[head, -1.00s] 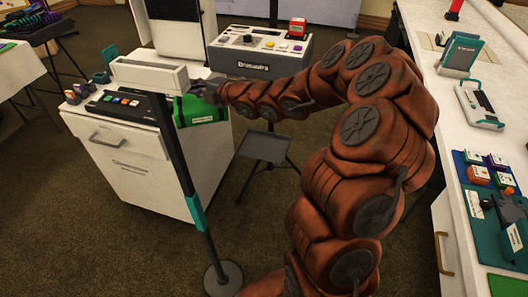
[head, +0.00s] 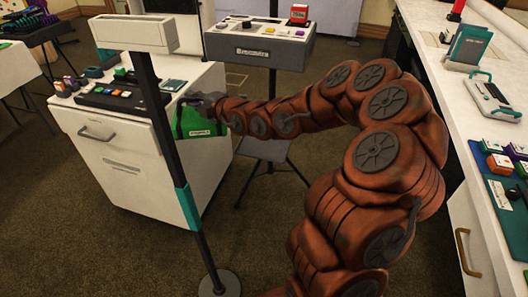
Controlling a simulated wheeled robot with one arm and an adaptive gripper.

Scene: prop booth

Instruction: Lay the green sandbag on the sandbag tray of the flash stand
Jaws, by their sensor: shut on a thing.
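The green sandbag (head: 194,122), with a white label, hangs from my gripper (head: 203,100). The dark fingers are shut on its top. It is in the air by the right side of the white cabinet. A dark flat tray (head: 262,149) on splayed legs, which looks like the sandbag tray of the flash stand, is low to the right of the bag. My arm passes in front of its stand and hides part of it. The bag is apart from the tray in the picture.
A pole stand (head: 186,203) with a white box head and round base rises in front of the white cabinet (head: 130,160). A grey console (head: 258,50) with a red cube is above the tray. A white counter (head: 450,110) runs along the right. Carpet between is clear.

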